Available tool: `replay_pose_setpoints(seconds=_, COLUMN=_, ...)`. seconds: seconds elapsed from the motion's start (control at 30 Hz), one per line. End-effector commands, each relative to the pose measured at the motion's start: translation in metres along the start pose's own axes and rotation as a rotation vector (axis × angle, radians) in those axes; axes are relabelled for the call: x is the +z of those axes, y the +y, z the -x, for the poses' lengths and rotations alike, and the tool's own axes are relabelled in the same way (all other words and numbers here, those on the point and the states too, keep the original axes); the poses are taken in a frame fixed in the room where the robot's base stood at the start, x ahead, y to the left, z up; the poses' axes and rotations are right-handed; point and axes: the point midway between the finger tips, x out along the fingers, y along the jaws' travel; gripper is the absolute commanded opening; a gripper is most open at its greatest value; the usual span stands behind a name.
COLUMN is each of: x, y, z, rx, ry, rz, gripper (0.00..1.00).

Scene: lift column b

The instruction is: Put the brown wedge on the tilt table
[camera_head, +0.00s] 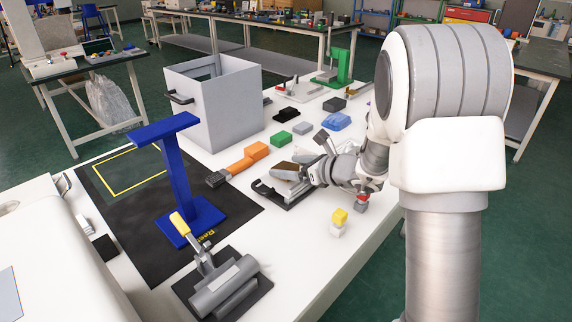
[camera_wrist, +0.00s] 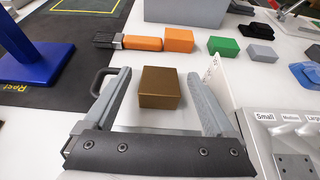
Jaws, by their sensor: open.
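The brown wedge (camera_wrist: 160,87) looks like a brown block in the wrist view, lying between the two fingers of my gripper (camera_wrist: 158,76). White gaps show on both sides of it, so neither finger touches it. In the head view the wedge (camera_head: 285,167) is partly hidden by my gripper (camera_head: 293,173), which reaches in low from the right. My gripper is open. I cannot tell for sure which thing is the tilt table; a pale plate with a black handle (camera_head: 263,189) lies under my gripper, mostly hidden.
Orange (camera_wrist: 178,40), green (camera_wrist: 223,46) and grey (camera_wrist: 262,53) blocks lie beyond the wedge, with an orange-handled brush (camera_wrist: 128,42). A box labelled Small, Medium, Large (camera_wrist: 285,130) stands close on the right. A blue stand (camera_head: 178,180) and grey bin (camera_head: 218,105) stand left.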

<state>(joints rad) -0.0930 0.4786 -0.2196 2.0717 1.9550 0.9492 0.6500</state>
Motion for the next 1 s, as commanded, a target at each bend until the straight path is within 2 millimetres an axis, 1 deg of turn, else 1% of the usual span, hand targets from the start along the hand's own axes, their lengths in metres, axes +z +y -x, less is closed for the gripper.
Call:
replay_pose_setpoints(seconds=0.03, x=0.003, y=-0.001, z=0.013, rx=-0.004, ry=-0.001, rz=-0.001, gripper=0.90)
replay_pose_setpoints(seconds=0.1, x=0.003, y=-0.002, z=0.029, rx=-0.006, ry=-0.001, rz=-0.002, gripper=0.90)
replay_pose_setpoints(seconds=0.3, x=0.003, y=-0.001, z=0.073, rx=-0.005, ry=-0.001, rz=-0.002, gripper=0.90)
replay_pose_setpoints(seconds=0.4, x=0.002, y=-0.001, z=0.088, rx=-0.004, ry=0.000, rz=-0.001, gripper=0.90)
replay_pose_setpoints(seconds=0.5, x=0.001, y=-0.001, z=0.099, rx=-0.002, ry=-0.001, rz=0.000, gripper=0.90)
replay_pose_setpoints(seconds=0.57, x=0.001, y=0.000, z=0.103, rx=-0.001, ry=0.001, rz=0.001, gripper=0.90)
replay_pose_setpoints(seconds=0.67, x=0.005, y=0.008, z=0.108, rx=0.020, ry=0.005, rz=0.037, gripper=0.90)
replay_pose_setpoints(seconds=0.77, x=0.016, y=0.029, z=0.115, rx=0.079, ry=0.021, rz=0.148, gripper=0.90)
replay_pose_setpoints(seconds=0.87, x=0.028, y=0.064, z=0.128, rx=0.173, ry=0.051, rz=0.334, gripper=0.90)
replay_pose_setpoints(seconds=0.9, x=0.032, y=0.079, z=0.136, rx=0.213, ry=0.068, rz=0.423, gripper=0.90)
replay_pose_setpoints(seconds=1.0, x=0.035, y=0.112, z=0.155, rx=0.310, ry=0.110, rz=0.653, gripper=0.90)
